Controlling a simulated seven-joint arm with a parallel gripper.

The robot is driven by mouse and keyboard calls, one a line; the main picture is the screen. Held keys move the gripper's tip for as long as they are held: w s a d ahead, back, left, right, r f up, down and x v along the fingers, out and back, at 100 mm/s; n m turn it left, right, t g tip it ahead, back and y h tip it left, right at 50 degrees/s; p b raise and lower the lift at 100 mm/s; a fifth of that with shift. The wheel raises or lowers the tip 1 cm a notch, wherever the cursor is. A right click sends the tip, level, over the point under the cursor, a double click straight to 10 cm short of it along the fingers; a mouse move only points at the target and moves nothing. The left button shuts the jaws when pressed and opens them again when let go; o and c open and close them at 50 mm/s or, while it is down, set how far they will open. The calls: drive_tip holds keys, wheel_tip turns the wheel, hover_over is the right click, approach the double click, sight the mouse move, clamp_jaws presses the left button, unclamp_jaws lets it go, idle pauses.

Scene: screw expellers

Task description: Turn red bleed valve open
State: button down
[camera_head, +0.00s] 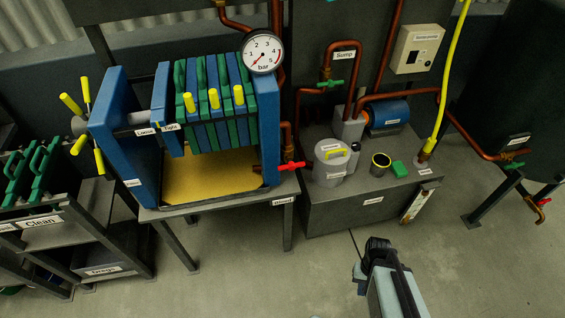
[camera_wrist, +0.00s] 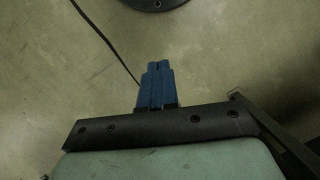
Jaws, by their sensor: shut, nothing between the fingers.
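A red valve handle (camera_head: 292,166) sticks out at the lower right of the blue filter press (camera_head: 118,140), close to a copper pipe. It lies roughly level, pointing right. A second, smaller red handle (camera_head: 543,201) sits on a copper spout low at the far right. I cannot read a bleed label on either. My gripper (camera_wrist: 158,70) is shut and empty, its blue fingers together over bare floor in the wrist view. In the head view my arm is low at the bottom centre, in front of the grey bench and well apart from both red handles. No valve shows in the wrist view.
A pressure gauge (camera_head: 262,51) hangs above the press. A yellow hose (camera_head: 448,90) hangs at right. Floor in front is mostly clear.

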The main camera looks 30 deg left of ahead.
drive_tip(key=w+a+r+n+t, duration=0.1)
drive_tip(key=w+a+r, duration=0.3)
drive_tip(key=a, duration=0.2)
drive_tip(key=w+a+r+n+t, duration=0.1)
drive_tip(key=w+a+r+t, duration=0.15)
drive_tip(key=a+r, duration=0.2)
wheel_tip(320, 180, up, 36)
drive_tip(key=n+t+y, duration=0.3)
drive_tip(key=n+y, duration=0.1)
drive_tip(key=y, duration=0.1)
hover_over(282, 167)
drive_tip(key=s+d, duration=0.2)
drive_tip(key=shift+m+g+h, duration=0.35)
drive_tip(key=shift+m+h, duration=0.05)
drive_tip(key=shift+h, duration=0.4)
drive_tip(key=x, duration=0.9)
drive_tip(key=s+d+x, duration=0.1)
drive_tip(key=x, duration=0.4)
drive_tip(key=shift+s+d+f, duration=0.1)
drive_tip(key=shift+s+f, duration=0.05)
drive_tip(key=shift+f, duration=0.05)
